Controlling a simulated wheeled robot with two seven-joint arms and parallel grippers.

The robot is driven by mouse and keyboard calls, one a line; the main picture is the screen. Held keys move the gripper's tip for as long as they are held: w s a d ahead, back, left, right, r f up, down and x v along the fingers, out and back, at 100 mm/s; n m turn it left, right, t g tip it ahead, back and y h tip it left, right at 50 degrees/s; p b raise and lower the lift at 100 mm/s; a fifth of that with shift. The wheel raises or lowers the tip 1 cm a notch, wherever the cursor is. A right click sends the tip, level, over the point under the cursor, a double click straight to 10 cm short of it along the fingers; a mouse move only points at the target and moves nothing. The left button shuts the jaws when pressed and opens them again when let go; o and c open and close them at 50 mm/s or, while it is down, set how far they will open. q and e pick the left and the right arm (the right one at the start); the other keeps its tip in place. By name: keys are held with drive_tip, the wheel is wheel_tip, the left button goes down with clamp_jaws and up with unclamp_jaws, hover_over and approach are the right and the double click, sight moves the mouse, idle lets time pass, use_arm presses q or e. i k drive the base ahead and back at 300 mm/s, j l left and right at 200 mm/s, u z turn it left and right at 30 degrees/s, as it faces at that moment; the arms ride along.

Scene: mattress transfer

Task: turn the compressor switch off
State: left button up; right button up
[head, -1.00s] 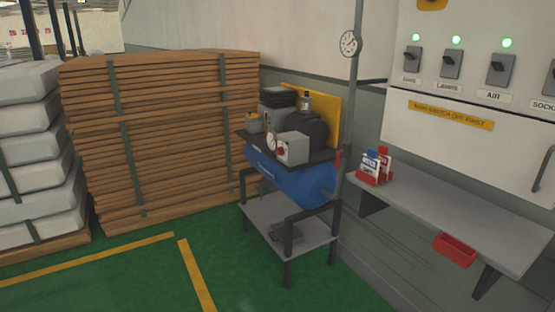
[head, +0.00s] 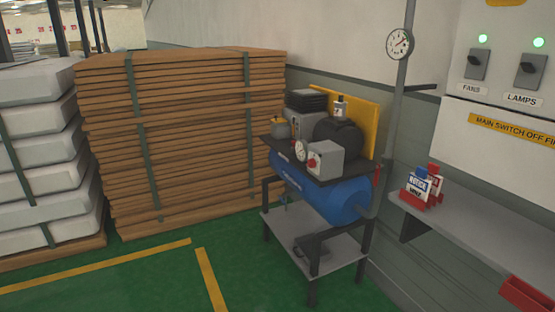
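The compressor (head: 335,199) has a blue tank on a dark stand in the middle of the head view. A grey switch box (head: 328,160) sits at the front of its top plate. A red knob (head: 312,162) shows on the left face of the box; its setting is too small to tell. A small round gauge (head: 300,151) is just left of the box. Neither of my grippers is in view.
Stacked planks (head: 190,140) stand left of the compressor, with wrapped mattresses (head: 35,150) further left. A wall shelf (head: 460,232) with a red card holder (head: 420,198) juts out at right, below a switch panel (head: 500,120). Green floor (head: 150,285) in front is clear.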

sight(311, 163)
drive_tip(key=i+j+u, duration=0.3)
drive_tip(key=i, duration=0.25)
drive_tip(key=i+j+u, duration=0.25)
drive_tip(key=i, duration=0.35)
drive_tip(key=i+u, duration=0.3)
drive_tip(key=i, duration=0.3)
drive_tip(key=i+z, duration=0.4)
drive_tip(key=i+j+z, duration=0.25)
drive_tip(key=z, duration=0.2)
drive_tip(key=i+j+z, duration=0.4)
drive_tip(key=i+l, duration=0.05)
drive_tip(key=i, duration=0.05)
